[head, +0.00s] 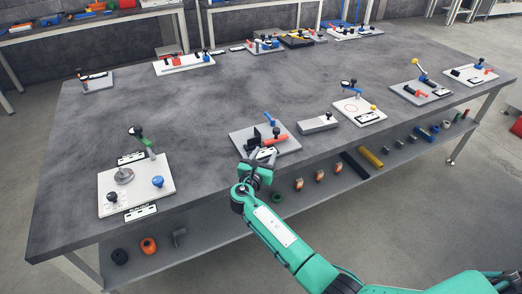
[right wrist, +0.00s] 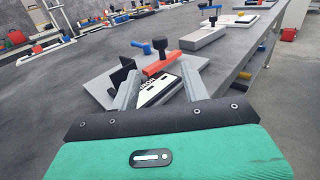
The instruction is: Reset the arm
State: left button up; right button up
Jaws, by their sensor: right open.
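A grey square plate (head: 290,145) sits near the table's front edge, in front of my right gripper (head: 264,156). On it a red arm (head: 275,139) lies low, with a black knob (right wrist: 160,44) standing on it. An upright black block (head: 254,134) stands to the arm's left. A white label strip with black print (right wrist: 157,91) lies at the plate's near side. In the right wrist view my right gripper (right wrist: 160,84) is open and empty. Its fingers are spread on either side of the label, with the arm beyond the tips. My left gripper is out of view.
A white plate with a green lever and knobs (head: 142,192) stands at the left. A grey block with a black knob (head: 318,124) and a white plate with a red ring (head: 352,111) are to the right. The middle of the table (head: 200,100) is clear.

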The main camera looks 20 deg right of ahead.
jog(key=s+d+f+m+g+y, duration=0.25)
jog(key=s+f+m+g, duration=0.2)
jog(key=s+m, duration=0.5)
jog(key=s+d+f+m+g+y, duration=0.25)
jog(key=s+f+m, duration=0.35)
jog(key=s, duration=0.7)
jog(key=s+a+r+m+g+y, duration=0.25)
jog(key=s+m, duration=0.35)
jog(key=s, duration=0.5)
jog(key=s+a+r+m+g+y, duration=0.1)
jog(key=s+r+m+g+y, duration=0.3)
jog(key=s, duration=0.8)
notch_tip(320, 180, down, 34)
jog(key=m+t, duration=0.1)
jog(key=s+d+f, duration=0.1)
jog(key=s+f, duration=0.8)
jog(key=s+d+f+g, duration=0.1)
jog(key=s+d+f, duration=0.1)
jog(key=s+f, duration=0.7)
jog(key=shift+s+d+f+h, duration=0.25)
jog(key=shift+s+h, duration=0.2)
jog(key=shift+s, duration=0.05)
